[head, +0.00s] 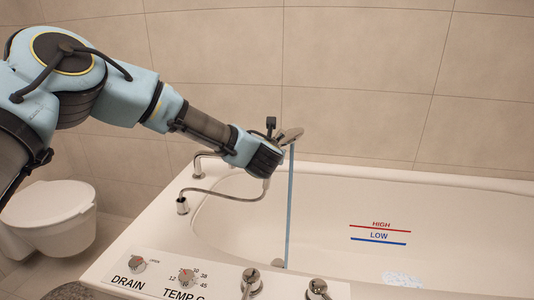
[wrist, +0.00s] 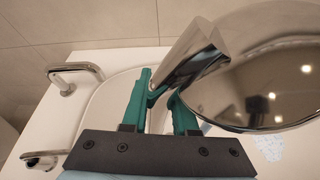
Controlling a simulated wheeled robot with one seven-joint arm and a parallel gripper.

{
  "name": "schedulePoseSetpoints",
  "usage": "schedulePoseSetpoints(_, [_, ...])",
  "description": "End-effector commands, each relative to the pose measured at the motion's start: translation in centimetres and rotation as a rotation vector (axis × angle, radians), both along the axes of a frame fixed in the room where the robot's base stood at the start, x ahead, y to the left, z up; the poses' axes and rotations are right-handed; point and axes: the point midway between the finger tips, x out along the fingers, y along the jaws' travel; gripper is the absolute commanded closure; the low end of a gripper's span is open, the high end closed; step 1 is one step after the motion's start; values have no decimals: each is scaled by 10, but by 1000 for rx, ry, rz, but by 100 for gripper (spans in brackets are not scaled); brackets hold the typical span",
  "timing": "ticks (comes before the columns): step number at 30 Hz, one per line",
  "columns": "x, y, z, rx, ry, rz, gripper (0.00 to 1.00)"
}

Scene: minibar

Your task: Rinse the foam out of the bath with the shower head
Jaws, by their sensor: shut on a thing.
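My gripper (head: 279,148) is shut on the chrome shower head (head: 292,134) above the left end of the bath. In the wrist view the shower head (wrist: 260,75) fills the upper right, with its handle between the green fingers of my gripper (wrist: 165,95). A thin blue water stream (head: 290,210) falls from the shower head into the bath (head: 350,180). A pale foam patch (head: 402,280) lies on the bath floor at the lower right, apart from the stream. The foam (wrist: 268,147) also shows below the shower head in the wrist view.
A hose (head: 225,194) runs from its rim fitting (head: 182,206) to the shower head. A chrome spout (head: 200,160) stands on the rim. Knobs marked DRAIN (head: 137,264) and TEMP (head: 187,276), and two taps (head: 251,282), line the front. HIGH and LOW lines mark the inner wall. A toilet (head: 52,215) stands left.

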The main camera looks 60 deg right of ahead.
Motion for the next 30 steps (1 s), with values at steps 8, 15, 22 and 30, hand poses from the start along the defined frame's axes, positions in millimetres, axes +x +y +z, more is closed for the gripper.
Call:
schedulePoseSetpoints(8, [-1, -1, 1, -1, 1, 0, 100])
schedulePoseSetpoints(15, [-20, -9, 0, -2, 1, -2, 100])
schedulePoseSetpoints(22, [-39, -18, 1, -2, 0, 0, 100])
schedulePoseSetpoints(30, [-60, -28, 1, -2, 0, 0, 100])
